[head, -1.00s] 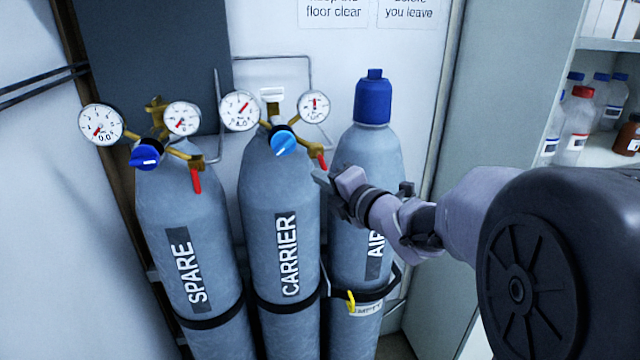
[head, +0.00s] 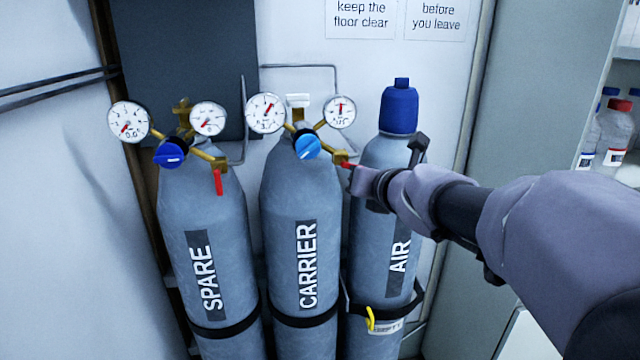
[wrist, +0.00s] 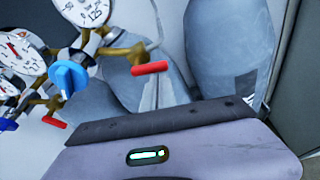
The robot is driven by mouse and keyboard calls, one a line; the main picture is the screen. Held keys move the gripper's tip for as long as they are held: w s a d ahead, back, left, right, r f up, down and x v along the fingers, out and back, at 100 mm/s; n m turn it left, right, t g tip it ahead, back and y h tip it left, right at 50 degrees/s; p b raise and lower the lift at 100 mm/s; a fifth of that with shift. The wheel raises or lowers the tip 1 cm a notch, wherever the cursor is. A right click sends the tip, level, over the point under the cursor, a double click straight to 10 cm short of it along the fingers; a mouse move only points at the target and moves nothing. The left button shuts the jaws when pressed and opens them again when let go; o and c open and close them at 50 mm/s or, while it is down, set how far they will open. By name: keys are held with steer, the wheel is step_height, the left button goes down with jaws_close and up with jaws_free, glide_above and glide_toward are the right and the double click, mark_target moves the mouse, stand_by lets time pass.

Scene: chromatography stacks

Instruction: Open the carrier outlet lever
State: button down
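The carrier cylinder (head: 290,205) stands in the middle, with two gauges and a light blue knob (head: 308,147). Its red outlet lever (wrist: 150,68) shows clearly in the wrist view, just beyond my fingertips. In the head view only a small red part of it shows, the rest behind my gripper (head: 357,178). My gripper reaches in from the right, at the lever's height. In the wrist view its grey fingers (wrist: 157,95) look close together, with nothing visible between them. I cannot tell whether they touch the lever or whether it has turned.
The spare cylinder (head: 200,235) stands to the left, with a dark blue knob and a red lever (head: 218,181) hanging down. The blue-capped air cylinder (head: 383,255) stands to the right, partly behind my arm. Shelves with bottles (head: 613,130) are at the far right.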

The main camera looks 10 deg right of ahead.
stand_by(0.3)
steer(key=shift+a+r, duration=0.4)
steer(key=shift+a, duration=0.3)
step_height(320, 180, down, 4)
steer(key=b, duration=0.4)
steer(key=p+v, duration=0.4)
steer(key=v, duration=0.6)
steer(key=shift+a, duration=0.5)
